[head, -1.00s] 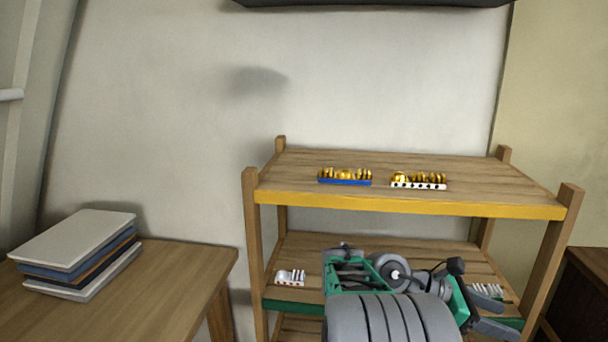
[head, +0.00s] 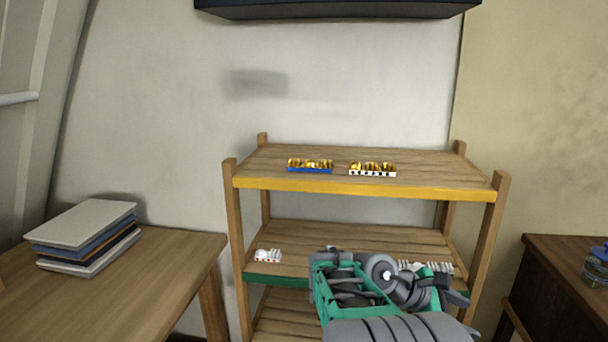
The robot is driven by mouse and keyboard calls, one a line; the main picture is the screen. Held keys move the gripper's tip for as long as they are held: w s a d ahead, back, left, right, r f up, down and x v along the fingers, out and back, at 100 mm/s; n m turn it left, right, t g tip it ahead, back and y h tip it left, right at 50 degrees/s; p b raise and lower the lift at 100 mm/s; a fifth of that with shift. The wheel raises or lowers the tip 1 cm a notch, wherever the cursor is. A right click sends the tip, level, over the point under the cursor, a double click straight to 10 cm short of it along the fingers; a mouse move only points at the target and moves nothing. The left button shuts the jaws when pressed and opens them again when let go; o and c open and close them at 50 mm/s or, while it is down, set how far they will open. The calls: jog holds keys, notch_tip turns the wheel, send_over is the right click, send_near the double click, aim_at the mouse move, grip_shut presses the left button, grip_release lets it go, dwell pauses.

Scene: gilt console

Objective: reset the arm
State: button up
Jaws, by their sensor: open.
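My arm (head: 365,290) is folded in front of the shelf rack's lower half, at the bottom of the head view. My gripper (head: 460,300) shows only in part at the arm's right side, mostly hidden behind my own links. It is open, and I see nothing held in it. It appears in front of the middle shelf's right part, and I see no contact with the rack.
The wooden rack's yellow-edged top shelf (head: 360,188) bears a blue tray (head: 310,170) and a white tray (head: 372,173), both with gold items. White items (head: 268,256) sit on the middle shelf. A desk with books (head: 85,235) stands left, a dark cabinet (head: 560,265) right.

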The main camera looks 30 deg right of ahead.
jog(key=w+a+f+m+t+y+p, duration=0.1)
jog(key=w+a+m+t+y+p, duration=0.25)
jog(key=w+a+t, duration=0.65)
jog(key=w+a+m+y+p, duration=0.2)
jog(key=a+y, duration=0.1)
jog(key=a, duration=1.1)
jog(key=w+a+m+g+y+p, duration=0.1)
jog(key=w+a+m+y+p, duration=0.1)
jog(key=a, duration=1.3)
jog(key=shift+a+r+y+p, duration=0.15)
jog(key=shift+r+y+p, duration=0.1)
jog(key=shift+y+p, duration=0.3)
